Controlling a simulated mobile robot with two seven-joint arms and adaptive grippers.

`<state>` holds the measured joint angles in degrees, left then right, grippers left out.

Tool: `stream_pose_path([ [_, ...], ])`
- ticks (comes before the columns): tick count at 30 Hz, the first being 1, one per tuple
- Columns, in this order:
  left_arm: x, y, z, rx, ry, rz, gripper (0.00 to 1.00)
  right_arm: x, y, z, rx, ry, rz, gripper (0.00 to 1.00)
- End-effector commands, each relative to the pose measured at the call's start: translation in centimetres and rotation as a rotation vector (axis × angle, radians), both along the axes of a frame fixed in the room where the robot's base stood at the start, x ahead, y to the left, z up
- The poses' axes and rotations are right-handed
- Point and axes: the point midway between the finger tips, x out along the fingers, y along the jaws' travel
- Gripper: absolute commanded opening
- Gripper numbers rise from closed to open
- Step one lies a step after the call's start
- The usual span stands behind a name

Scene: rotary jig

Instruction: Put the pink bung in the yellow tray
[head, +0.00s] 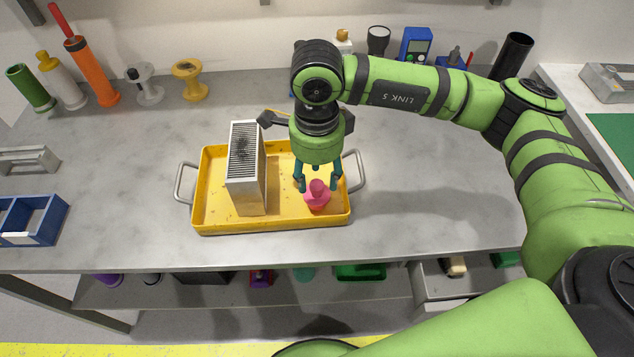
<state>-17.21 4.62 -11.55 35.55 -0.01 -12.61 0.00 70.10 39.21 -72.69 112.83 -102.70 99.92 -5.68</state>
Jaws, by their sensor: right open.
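The pink bung (317,197) stands in the right part of the yellow tray (273,225), near the tray's front right corner. My right gripper (318,188) points down over the tray. Its teal fingers are open, spread on either side of the bung's top. I cannot tell whether the fingers touch it. My left gripper is not in view.
A tall white and tan box with a slatted top (247,170) stands in the tray, left of the bung. The tray has metal handles at both ends. Blue bins (32,220) sit at the left edge. Several tools line the back; the table's right side is clear.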

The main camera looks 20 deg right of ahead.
Motion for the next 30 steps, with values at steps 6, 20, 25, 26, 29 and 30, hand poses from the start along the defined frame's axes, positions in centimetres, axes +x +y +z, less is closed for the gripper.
stream_pose_path([
  [6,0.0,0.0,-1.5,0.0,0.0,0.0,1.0,0.1,0.1,4.8,0.002,-0.007,0.001,0.49],
  [20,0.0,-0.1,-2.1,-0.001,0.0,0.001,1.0,0.0,0.1,8.8,0.001,0.0,0.0,0.49],
  [25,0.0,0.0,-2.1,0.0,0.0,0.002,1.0,0.0,0.0,8.7,0.001,0.0,0.0,0.49],
  [26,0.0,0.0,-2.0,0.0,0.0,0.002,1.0,0.0,0.0,8.8,0.001,0.0,0.0,0.49],
  [29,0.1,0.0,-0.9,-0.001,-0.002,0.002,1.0,0.0,0.1,9.9,0.002,0.0,0.0,0.49],
  [30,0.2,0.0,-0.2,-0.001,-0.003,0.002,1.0,0.0,0.1,10.6,0.002,0.0,0.0,0.49],
])
